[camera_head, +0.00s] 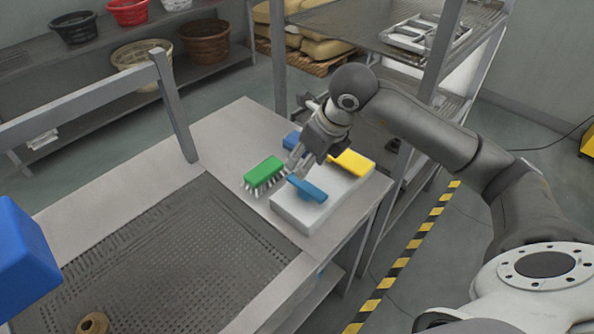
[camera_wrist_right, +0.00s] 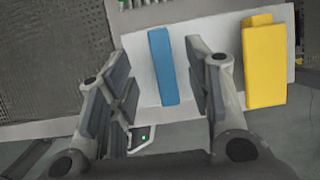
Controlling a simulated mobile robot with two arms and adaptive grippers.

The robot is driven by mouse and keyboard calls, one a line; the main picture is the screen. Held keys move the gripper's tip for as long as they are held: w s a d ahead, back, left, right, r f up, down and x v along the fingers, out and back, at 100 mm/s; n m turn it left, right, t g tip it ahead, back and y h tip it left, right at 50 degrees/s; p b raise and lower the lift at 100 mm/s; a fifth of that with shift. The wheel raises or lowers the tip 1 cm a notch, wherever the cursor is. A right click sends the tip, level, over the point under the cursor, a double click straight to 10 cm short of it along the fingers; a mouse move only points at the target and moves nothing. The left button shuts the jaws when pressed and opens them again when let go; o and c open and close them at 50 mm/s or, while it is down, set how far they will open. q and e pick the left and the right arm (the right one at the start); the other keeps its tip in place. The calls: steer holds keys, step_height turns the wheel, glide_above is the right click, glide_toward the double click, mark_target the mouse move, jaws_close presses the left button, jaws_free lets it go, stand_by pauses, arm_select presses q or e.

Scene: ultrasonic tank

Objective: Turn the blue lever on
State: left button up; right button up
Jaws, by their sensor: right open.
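A blue lever (camera_head: 308,188) stands on a white control box (camera_head: 293,213) at the table's right end. In the right wrist view, the blue lever (camera_wrist_right: 162,66) is an upright bar on the white panel. My right gripper (camera_head: 302,160) is open above the box, right behind the lever in the head view. In the wrist view, its fingers (camera_wrist_right: 160,90) lie to either side of the lever's lower part, with gaps showing. A yellow lever (camera_head: 350,163) is on the same box, to the right of the blue one. My left gripper is not in view.
A green brush (camera_head: 263,172) lies left of the box. Another blue piece (camera_head: 291,140) is partly hidden behind my gripper. A perforated tank area (camera_head: 180,250) fills the table's middle. A blue block (camera_head: 22,255) is at the left edge. A metal shelf rack (camera_head: 440,45) stands behind.

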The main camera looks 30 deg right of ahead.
mark_target(294, 179)
steer(key=p+x, duration=0.1)
steer(key=x, duration=0.6)
steer(key=shift+w+a+f, duration=0.1)
steer(key=shift+f, duration=0.05)
steer(key=c, duration=1)
steer(key=shift+a+f+n+y+b, duration=0.15)
steer(key=shift+n+y+b, duration=0.25)
steer(key=shift+n+b, duration=0.65)
steer(key=n+b, duration=0.1)
steer(key=n+y+b, duration=0.1)
steer(key=a+n+g+b, duration=0.1)
steer(key=n+b, duration=0.1)
steer(key=shift+s, duration=0.35)
steer(key=n+g+b, duration=0.1)
steer(key=n, duration=0.1)
steer(key=s+n+y+b, duration=0.1)
steer(key=n+b, duration=0.1)
steer(key=shift+a+n+g, duration=0.25)
steer(key=shift+n+g, duration=0.1)
steer(key=shift+g, duration=0.05)
steer(key=shift+s+n+g+b, duration=0.3)
steer(key=shift+n+g+b, duration=0.15)
steer(key=shift+n, duration=0.5)
steer(key=shift+s+n+g+b, duration=0.3)
steer(key=shift+n+b, duration=0.2)
steer(key=shift+n, duration=0.45)
steer(key=shift+r, duration=0.25)
